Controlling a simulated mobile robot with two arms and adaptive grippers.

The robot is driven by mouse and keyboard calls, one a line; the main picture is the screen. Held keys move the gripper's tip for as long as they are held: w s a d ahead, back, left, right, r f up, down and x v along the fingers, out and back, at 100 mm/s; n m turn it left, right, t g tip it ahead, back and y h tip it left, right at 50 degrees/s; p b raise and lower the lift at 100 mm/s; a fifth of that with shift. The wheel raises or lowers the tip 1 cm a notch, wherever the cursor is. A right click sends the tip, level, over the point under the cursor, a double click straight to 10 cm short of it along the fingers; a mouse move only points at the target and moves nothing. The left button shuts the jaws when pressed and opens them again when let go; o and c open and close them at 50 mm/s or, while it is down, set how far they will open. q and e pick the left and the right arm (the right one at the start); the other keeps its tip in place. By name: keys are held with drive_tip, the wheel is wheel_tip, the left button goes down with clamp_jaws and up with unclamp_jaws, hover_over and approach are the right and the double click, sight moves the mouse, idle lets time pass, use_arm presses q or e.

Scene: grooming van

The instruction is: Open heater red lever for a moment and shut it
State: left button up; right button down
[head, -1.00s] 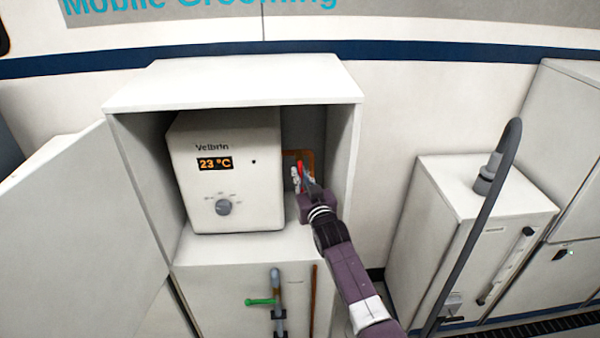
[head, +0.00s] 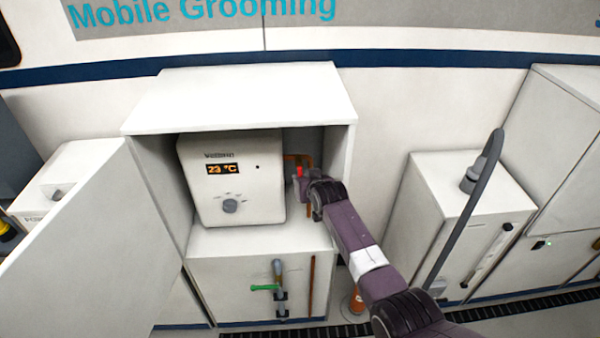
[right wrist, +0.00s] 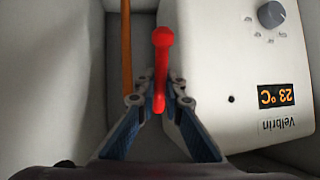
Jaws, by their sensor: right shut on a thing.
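The white heater (head: 230,195) sits inside an open cabinet, with a lit 23 °C display and a grey dial. Its red lever (head: 299,171) is to the heater's right, mostly hidden behind my right gripper (head: 306,182). In the right wrist view the red lever (right wrist: 162,60) points away from me with a round knob at its far end. The fingers of my right gripper (right wrist: 160,101) are on both sides of its near part, closed on it. My left gripper is not in view.
The cabinet wall (head: 340,180) stands close to my right arm. A copper pipe (right wrist: 126,45) runs beside the lever. The cabinet door (head: 85,245) hangs open at left. A green-handled valve (head: 265,288) is below. A white unit with a grey hose (head: 465,215) stands at right.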

drive_tip(key=shift+s+r+g+p, duration=0.1)
drive_tip(key=shift+g+p, duration=0.2)
drive_tip(key=shift+g, duration=0.1)
drive_tip(key=c, duration=2)
unclamp_jaws()
drive_tip(key=shift+v, duration=6)
